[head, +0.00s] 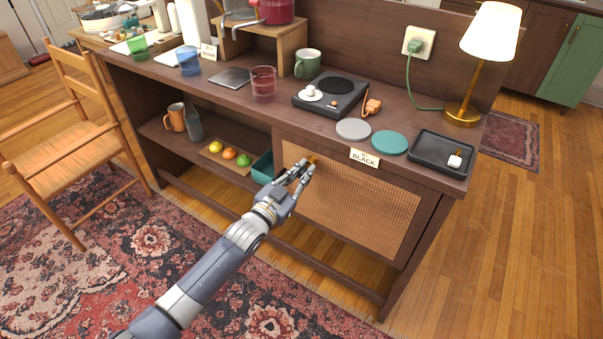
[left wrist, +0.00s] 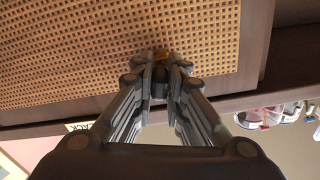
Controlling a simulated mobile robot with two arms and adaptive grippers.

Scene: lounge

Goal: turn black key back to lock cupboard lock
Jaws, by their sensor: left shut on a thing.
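The cupboard (head: 350,200) has a woven cane door and looks closed. A brass lock (head: 314,159) sits near the door's upper left corner; it also shows in the left wrist view (left wrist: 161,55). My left gripper (head: 304,168) reaches to this lock. In the left wrist view its fingertips (left wrist: 160,78) are closed around a small dark piece, the black key (left wrist: 159,88), at the lock. The fingers hide most of the key, so I cannot tell its turn angle. My right gripper is not in view.
A sign reading BLACK (head: 365,157) stands on the counter edge above the door. A black tray (head: 428,161) holds a white-headed key (head: 455,161). A teal bin (head: 263,168) sits on the open shelf left of the door. A chair (head: 85,145) stands at left.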

